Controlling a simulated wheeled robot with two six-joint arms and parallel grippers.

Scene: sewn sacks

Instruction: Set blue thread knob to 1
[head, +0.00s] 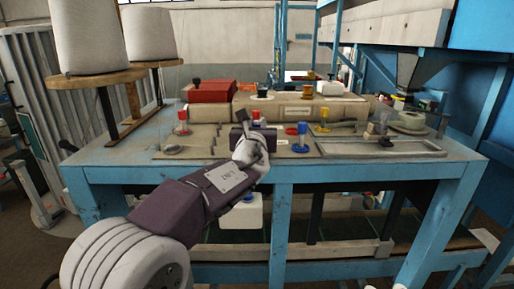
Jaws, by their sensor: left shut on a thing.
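A blue knob (302,129) stands upright on a post on the worktable, right of my left gripper and apart from it. My left gripper (254,131) reaches over the table's front edge, among the thread knobs. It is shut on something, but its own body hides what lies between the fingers. A red knob (256,114) shows just beyond it. Another red knob (183,115) stands to the left, and a yellow knob (324,114) stands right of the blue one. The number setting of the blue knob is too small to read. My right gripper is not in view.
The blue-framed worktable (350,172) spans the view. Behind the knobs are a long beige housing (298,111) and a red box (211,91). Large white thread cones (87,36) stand at the left. A metal tray (405,148) lies at the right.

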